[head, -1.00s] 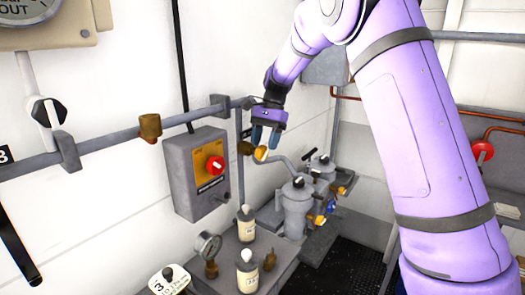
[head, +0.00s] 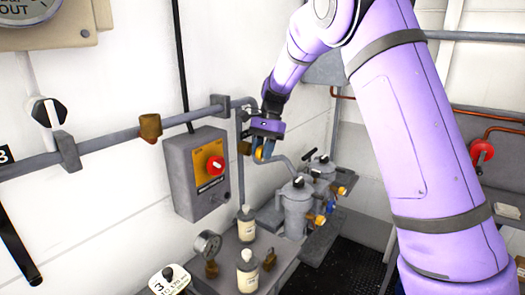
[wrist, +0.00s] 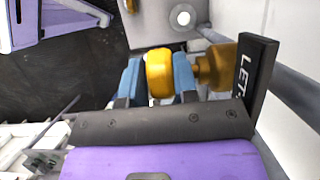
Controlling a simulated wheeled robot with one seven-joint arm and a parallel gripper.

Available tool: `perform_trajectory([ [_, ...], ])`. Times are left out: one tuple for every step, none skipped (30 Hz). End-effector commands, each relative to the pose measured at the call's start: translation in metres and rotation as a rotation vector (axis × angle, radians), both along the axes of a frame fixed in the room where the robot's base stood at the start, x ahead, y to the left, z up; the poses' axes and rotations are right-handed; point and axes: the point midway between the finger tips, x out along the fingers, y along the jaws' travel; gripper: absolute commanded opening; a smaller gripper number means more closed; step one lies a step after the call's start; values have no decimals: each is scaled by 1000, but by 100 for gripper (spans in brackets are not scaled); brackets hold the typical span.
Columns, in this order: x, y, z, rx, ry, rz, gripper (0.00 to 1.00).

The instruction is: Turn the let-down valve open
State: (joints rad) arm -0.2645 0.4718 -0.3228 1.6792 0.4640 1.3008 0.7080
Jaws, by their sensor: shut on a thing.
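The let-down valve has a round yellow knob (wrist: 159,73) on a brass body (wrist: 215,68), with a black label plate (wrist: 252,78) reading "LET" beside it in the wrist view. My gripper (wrist: 158,80) is shut on the yellow knob, one blue finger on each side of it. In the head view my gripper (head: 264,150) is at the valve on the wall pipe, and the yellow knob (head: 259,154) shows partly between the fingers. The fingers hide part of the knob.
A grey box with a red knob (head: 215,166) is on the wall left of my gripper. Below stand grey canisters (head: 297,203), two bottles (head: 247,270) and a pressure gauge (head: 208,245). A grey pipe (head: 105,145) runs along the wall.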

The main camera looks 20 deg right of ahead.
Motion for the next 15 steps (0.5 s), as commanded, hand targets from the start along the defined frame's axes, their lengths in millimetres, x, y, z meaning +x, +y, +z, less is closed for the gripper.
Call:
perform_trajectory([
  [0, 0, 0, -4, -5, 1, 4],
  [0, 0, 1, -9, -8, 1, 4],
  [0, 1, 1, -16, -15, 0, 4],
  [0, 1, 1, -25, -21, 0, 4],
  [0, 1, 1, -33, -26, 1, 4],
  [0, 1, 1, -47, -37, 0, 4],
  [0, 1, 1, -59, -47, 1, 4],
  [-1, 2, 1, -73, -56, 2, 4],
  [-1, 2, 1, -92, -71, 2, 4],
  [-1, 2, 1, -109, -82, 2, 4],
  [-1, 3, 1, -125, -95, 2, 4],
  [-2, 3, 1, -150, -113, 2, 4],
  [-2, 3, 1, -169, -127, 3, 4],
  [-2, 4, 1, -188, -141, 2, 4],
  [-2, 4, 1, -214, -160, 3, 4],
])
